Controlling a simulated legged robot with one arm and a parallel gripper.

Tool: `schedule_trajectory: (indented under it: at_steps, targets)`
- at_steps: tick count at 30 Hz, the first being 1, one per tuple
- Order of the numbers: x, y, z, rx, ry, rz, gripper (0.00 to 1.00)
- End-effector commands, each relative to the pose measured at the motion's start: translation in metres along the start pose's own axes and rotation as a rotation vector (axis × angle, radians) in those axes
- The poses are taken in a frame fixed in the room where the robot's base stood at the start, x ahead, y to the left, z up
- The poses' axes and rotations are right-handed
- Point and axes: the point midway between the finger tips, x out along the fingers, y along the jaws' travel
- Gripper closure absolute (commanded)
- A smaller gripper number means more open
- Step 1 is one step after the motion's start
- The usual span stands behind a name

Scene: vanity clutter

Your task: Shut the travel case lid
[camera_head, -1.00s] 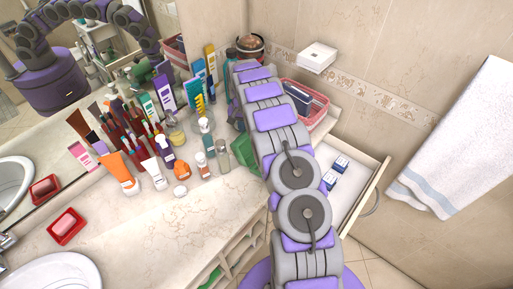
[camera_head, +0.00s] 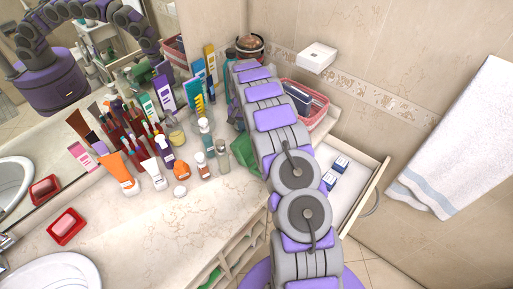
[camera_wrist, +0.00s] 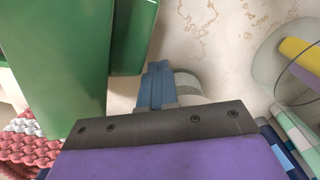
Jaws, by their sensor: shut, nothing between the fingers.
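The green travel case (camera_head: 245,154) stands on the counter, mostly hidden behind my arm in the head view. In the wrist view a large green panel (camera_wrist: 55,60) fills the upper left, with a narrower green panel (camera_wrist: 132,35) beside it. I cannot tell for sure which panel is the lid or how far it is open. My gripper (camera_wrist: 157,82) shows as blue fingers, closed together and empty, just right of and below the green panels. I cannot tell if they touch. In the head view my arm hides the gripper.
Bottles, tubes and brushes crowd the counter (camera_head: 205,225) left of my arm. A pink basket (camera_head: 318,112) sits right of it, above an open drawer (camera_head: 345,205) holding small blue boxes. In the wrist view a pale round object (camera_wrist: 188,84) is right behind the fingers.

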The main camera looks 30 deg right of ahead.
Motion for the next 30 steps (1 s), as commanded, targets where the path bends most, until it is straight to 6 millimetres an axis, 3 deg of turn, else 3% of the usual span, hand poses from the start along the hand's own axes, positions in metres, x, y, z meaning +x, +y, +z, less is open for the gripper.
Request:
schedule_trajectory:
  at_steps: [17,30]
  targets:
    - [-0.001,0.0,0.0,0.0,0.0,0.0,1.0]
    - [-0.025,0.006,0.003,0.0,0.001,0.0,1.0]
